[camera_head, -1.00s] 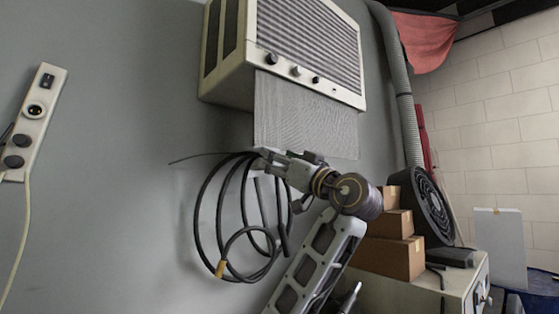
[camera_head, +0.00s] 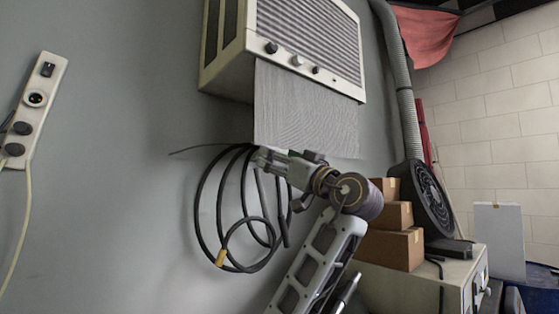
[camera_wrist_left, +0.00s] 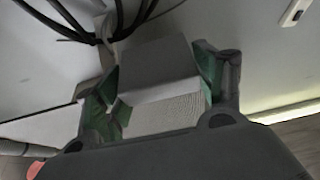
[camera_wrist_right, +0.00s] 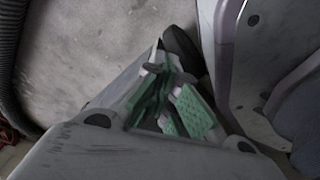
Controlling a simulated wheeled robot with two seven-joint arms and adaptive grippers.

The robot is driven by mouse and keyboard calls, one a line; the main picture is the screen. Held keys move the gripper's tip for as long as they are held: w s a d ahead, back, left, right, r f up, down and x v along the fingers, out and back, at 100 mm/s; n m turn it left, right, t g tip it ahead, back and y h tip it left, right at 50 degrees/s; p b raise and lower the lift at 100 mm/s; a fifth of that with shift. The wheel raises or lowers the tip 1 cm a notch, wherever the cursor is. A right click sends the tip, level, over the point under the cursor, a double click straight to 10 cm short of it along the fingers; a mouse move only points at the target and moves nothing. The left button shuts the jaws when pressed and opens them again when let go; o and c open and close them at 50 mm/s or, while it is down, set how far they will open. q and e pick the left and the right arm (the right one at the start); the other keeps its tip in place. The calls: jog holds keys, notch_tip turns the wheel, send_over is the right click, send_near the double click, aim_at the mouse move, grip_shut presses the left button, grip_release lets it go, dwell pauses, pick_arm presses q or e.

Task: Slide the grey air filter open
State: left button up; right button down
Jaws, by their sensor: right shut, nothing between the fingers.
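The grey air filter (camera_head: 305,110) is a ribbed panel hanging down out of the bottom of the beige wall unit (camera_head: 225,75). Much of its face shows below the unit. My left gripper (camera_head: 262,157) is at the filter's lower left corner. In the left wrist view, the left gripper (camera_wrist_left: 158,85) has its green-padded fingers on both sides of the filter (camera_wrist_left: 160,113), shut on it. My right gripper (camera_wrist_right: 163,78) is shut and empty in the right wrist view, away from the filter. It cannot be seen in the head view.
A coiled black cable (camera_head: 205,205) hangs on the wall just below the left gripper. A ribbed hose (camera_head: 408,125) runs down right of the unit. Stacked cardboard boxes (camera_head: 390,248) and a black fan (camera_head: 428,200) stand on a cabinet at right. A power strip (camera_head: 35,110) is at left.

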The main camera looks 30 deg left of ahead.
pick_arm(q)
jog(key=shift+o, duration=0.8)
pick_arm(e)
jog(key=shift+w, duration=0.1)
pick_arm(q)
jog(key=v, duration=1.2)
notch_tip(320, 180, up, 9)
jog(key=p, duration=0.9)
jog(key=shift+r+p, duration=0.25)
jog(key=shift+p, duration=0.05)
pick_arm(e)
jog(key=s+d+r+g, duration=0.1)
jog(key=s+d+r, duration=0.1)
jog(key=s, duration=1.1)
jog(key=shift+s+d+r, duration=0.15)
jog(key=shift+s+d, duration=0.15)
jog(key=shift+d, duration=0.55)
pick_arm(q)
jog(key=shift+r, duration=0.2)
pick_arm(e)
jog(key=shift+s+d+r, duration=0.1)
jog(key=shift+s, duration=0.2)
